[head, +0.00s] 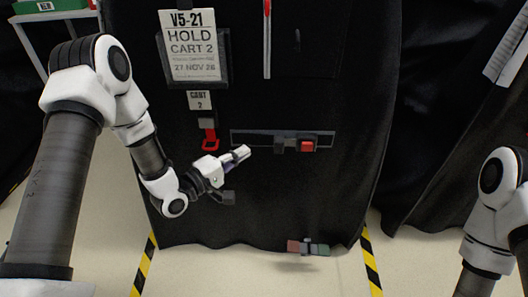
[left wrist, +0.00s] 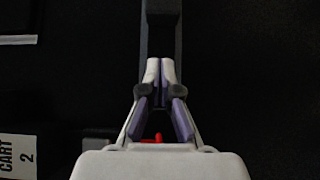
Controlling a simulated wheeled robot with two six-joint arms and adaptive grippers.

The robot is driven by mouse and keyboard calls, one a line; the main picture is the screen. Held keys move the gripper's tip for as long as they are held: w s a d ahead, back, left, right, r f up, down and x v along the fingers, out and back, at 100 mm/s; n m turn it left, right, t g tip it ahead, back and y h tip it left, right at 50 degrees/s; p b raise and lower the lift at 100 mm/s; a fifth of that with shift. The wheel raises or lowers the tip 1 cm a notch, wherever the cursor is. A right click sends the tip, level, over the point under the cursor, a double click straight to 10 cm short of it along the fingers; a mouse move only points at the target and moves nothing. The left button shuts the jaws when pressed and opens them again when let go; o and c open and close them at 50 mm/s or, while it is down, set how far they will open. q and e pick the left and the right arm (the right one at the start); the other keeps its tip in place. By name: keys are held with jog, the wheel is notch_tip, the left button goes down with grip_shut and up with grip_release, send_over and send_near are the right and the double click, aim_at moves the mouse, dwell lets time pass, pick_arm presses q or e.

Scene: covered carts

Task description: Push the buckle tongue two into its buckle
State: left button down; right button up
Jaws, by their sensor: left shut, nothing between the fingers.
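A red, frame-like buckle tongue (head: 210,143) hangs below the small "CART 2" tag (head: 200,101) on the black cover. A dark buckle with a red part (head: 307,146) sits to its right on a horizontal dark grey band (head: 262,138). My left gripper (head: 240,155) is shut and empty, right of the tongue and left of the buckle. In the left wrist view its fingertips (left wrist: 160,70) are together in front of the dark grey band (left wrist: 161,25). A bit of red (left wrist: 152,138) shows between the finger links. My right gripper is out of view.
A "HOLD CART 2" placard (head: 194,45) hangs above. A dark red and green item (head: 308,248) is low at the cover's hem. Yellow-black floor tape (head: 371,262) runs on both sides. Another covered cart (head: 440,120) stands at right.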

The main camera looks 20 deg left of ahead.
aim_at(279, 144)
pick_arm(q)
jog(key=w+d, duration=0.1)
jog(key=d, duration=0.1)
jog(key=w+d+b, duration=0.1)
jog(key=w+d, duration=0.1)
jog(key=d, duration=0.1)
jog(key=shift+w, duration=0.2)
jog(key=shift+d+p, duration=0.3)
jog(key=shift+d, duration=0.3)
jog(key=shift+r, duration=0.1)
jog(key=shift+w+a, duration=0.1)
